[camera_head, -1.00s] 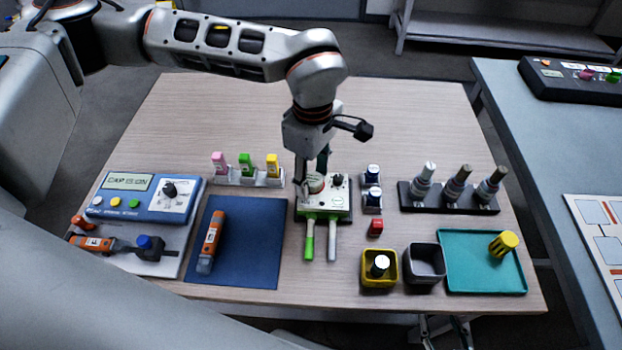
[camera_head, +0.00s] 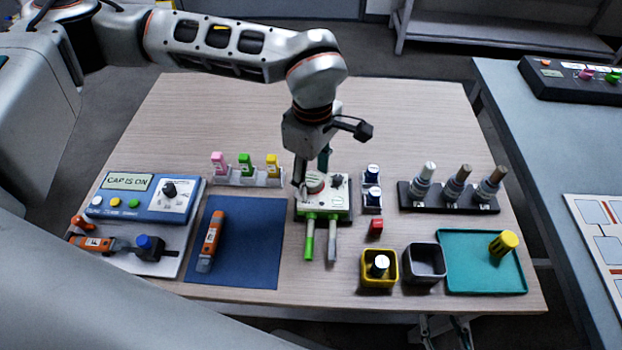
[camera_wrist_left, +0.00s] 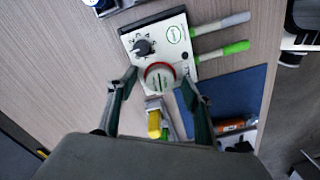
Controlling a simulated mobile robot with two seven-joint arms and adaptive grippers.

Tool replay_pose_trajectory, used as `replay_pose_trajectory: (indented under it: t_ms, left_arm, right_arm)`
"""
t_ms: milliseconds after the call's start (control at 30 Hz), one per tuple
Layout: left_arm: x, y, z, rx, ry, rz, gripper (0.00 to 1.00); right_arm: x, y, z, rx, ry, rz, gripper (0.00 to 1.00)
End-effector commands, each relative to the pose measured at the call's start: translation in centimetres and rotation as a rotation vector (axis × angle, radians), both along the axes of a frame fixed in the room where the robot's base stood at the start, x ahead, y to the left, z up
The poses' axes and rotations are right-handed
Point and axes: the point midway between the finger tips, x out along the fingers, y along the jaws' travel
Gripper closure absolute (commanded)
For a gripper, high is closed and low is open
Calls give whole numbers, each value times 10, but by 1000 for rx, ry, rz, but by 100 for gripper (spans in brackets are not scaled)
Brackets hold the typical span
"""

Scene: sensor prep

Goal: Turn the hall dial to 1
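The white-topped box (camera_head: 335,208) stands mid-table with two rods, one green-handled, at its front. It carries a small dark dial with numbers around it, the likely hall dial (camera_wrist_left: 142,47), and a large round red-rimmed knob (camera_wrist_left: 160,77). The dial's exact setting is too small to read. My left gripper (camera_wrist_left: 158,85) points down over the box, its fingers apart on either side of the round knob; contact is unclear. The small dial lies just beyond the fingertips. My right gripper (camera_head: 446,331) shows partly below the table's front edge, its fingers apart and empty.
A blue panel (camera_head: 150,208) reading "CAP IS ON" has another dial (camera_head: 169,190). A blue mat (camera_head: 245,250) holds an orange tool. Coloured blocks stand behind; several cylinders, two cups and a teal tray (camera_head: 480,275) lie to the right. The back of the table is clear.

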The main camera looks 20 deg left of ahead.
Motion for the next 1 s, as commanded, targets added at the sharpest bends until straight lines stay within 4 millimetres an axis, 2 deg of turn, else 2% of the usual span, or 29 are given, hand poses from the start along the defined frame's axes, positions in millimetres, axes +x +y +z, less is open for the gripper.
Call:
replay_pose_trajectory:
  t_ms: [67, 133, 1000]
  left_arm:
    - [0, 0, 0, 0, 0, 0, 50]
    - [0, 0, 0, 0, 0, 0, 42]
    - [0, 0, 7, 0, -2, 0, 42]
  right_arm:
    - [0, 0, 0, 0, 0, 0, 60]
    - [0, 0, 0, 0, 0, 0, 60]
    - [3, 0, 7, -1, -9, 0, 60]
